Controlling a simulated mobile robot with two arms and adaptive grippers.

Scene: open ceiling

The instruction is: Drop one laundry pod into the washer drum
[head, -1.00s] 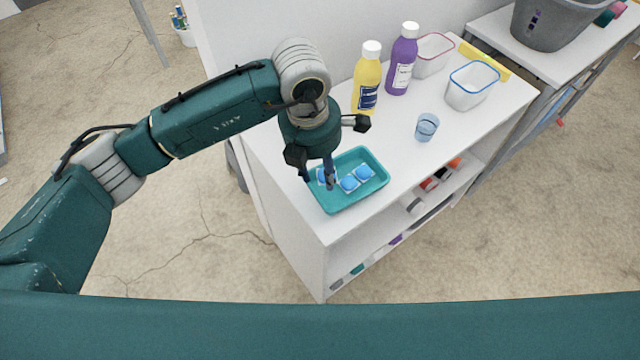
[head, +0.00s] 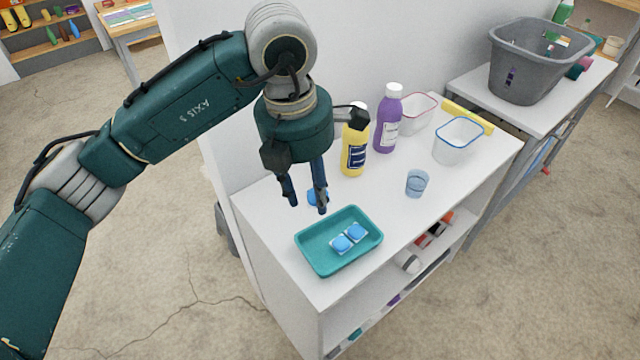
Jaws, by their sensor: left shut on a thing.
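My left gripper (head: 308,207) is shut on a blue laundry pod (head: 314,198) and holds it above the white cabinet top, behind the teal tray. The fingers hide part of this pod. The teal tray (head: 312,262) sits near the front left corner of the top. Two more blue-and-white pods (head: 341,243) lie side by side in it. No washer drum is in view. My right gripper is not in view.
A yellow bottle (head: 354,158), a purple bottle (head: 387,122), a small cup (head: 417,184) and two white bins (head: 457,143) stand on the cabinet (head: 395,225). A grey basket (head: 530,75) stands on the table at right. Floor shows at left.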

